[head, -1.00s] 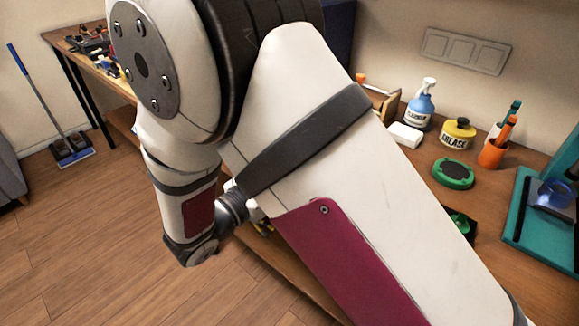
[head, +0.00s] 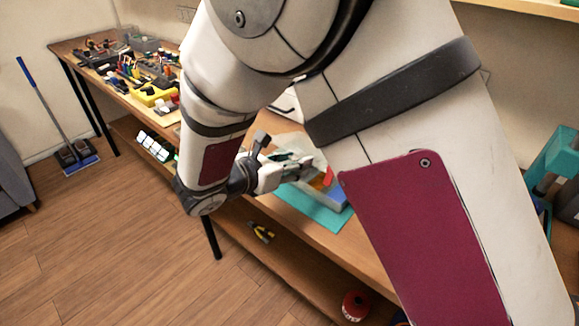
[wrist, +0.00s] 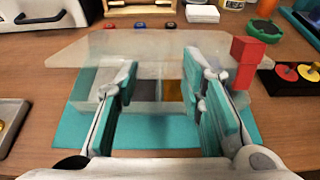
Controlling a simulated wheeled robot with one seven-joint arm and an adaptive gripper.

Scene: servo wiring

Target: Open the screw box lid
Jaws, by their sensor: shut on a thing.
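The screw box (wrist: 150,92) sits on a teal mat (wrist: 150,139), its grey, teal and amber compartments showing below my fingers in the wrist view. Its clear lid (wrist: 150,45) spans behind and between the fingers and looks raised above the box; its exact angle is hard to tell. A red block-shaped piece (wrist: 246,62) is at the lid's right edge. My gripper (wrist: 162,75) has its fingers wide apart, one on each side over the box, and is shut on the lid; the contact is not clear. In the head view my gripper (head: 292,172) is beside the box (head: 326,192), partly hidden by my arm.
A black tray with red and yellow round pieces (wrist: 298,76) lies right of the box, a grey tray (wrist: 10,122) left. A wooden holder (wrist: 140,6) and small coloured items stand behind. The left end of the workbench (head: 150,85) is crowded with parts.

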